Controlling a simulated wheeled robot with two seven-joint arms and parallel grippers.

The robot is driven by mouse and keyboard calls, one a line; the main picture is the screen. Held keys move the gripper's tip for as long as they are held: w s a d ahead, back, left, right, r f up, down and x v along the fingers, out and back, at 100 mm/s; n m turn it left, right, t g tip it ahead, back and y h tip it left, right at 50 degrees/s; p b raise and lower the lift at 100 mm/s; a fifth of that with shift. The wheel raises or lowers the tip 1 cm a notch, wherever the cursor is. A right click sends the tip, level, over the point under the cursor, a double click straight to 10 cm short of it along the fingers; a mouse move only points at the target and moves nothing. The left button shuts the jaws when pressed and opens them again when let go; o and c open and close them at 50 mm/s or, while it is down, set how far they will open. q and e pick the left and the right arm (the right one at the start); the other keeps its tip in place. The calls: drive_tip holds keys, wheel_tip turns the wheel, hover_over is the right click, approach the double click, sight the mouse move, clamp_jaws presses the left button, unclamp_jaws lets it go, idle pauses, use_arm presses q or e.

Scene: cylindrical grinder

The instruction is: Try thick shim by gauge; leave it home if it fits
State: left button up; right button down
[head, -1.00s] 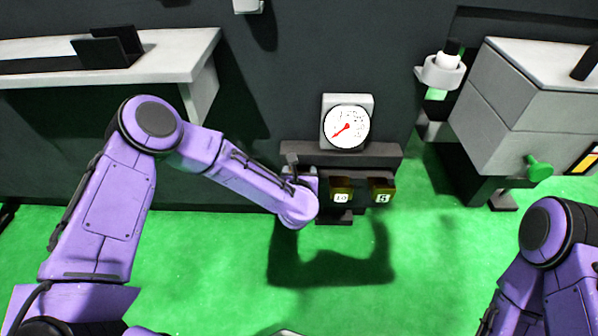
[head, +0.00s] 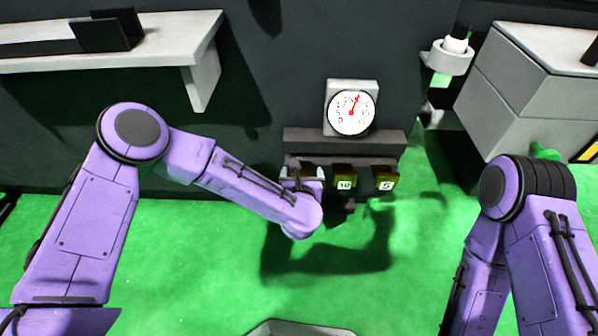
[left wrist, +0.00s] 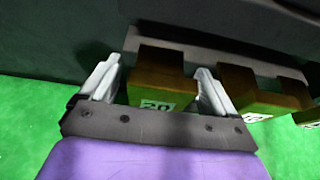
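The thick shim is a brass-brown block marked 20 (left wrist: 158,82) in the left wrist view, in the leftmost place of the dark rack (head: 342,136); in the head view my gripper mostly hides it. My left gripper (left wrist: 160,82) has its fingers apart on either side of this block; a gap shows at the left finger. In the head view the left gripper (head: 302,180) is at the rack's left end. The round gauge (head: 351,112) above the rack has its red needle pointing up and slightly right. My right gripper is out of view; only its arm shows.
Blocks marked 10 (head: 344,177) and 5 (head: 385,178) hang close to the right of my left gripper. A pale shelf (head: 165,45) juts out at left. A grey machine housing (head: 530,95) and a white ring holder (head: 447,60) stand at right. Green floor is open below.

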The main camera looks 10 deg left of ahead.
use_arm(q)
drive_tip(key=shift+d+r, duration=0.1)
drive_tip(key=shift+r, duration=0.05)
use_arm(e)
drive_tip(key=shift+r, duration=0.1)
use_arm(q)
drive_tip(key=p+v, duration=0.3)
drive_tip(key=v, duration=0.7)
drive_tip(key=shift+s+p, duration=0.2)
drive_tip(key=shift+p, duration=0.15)
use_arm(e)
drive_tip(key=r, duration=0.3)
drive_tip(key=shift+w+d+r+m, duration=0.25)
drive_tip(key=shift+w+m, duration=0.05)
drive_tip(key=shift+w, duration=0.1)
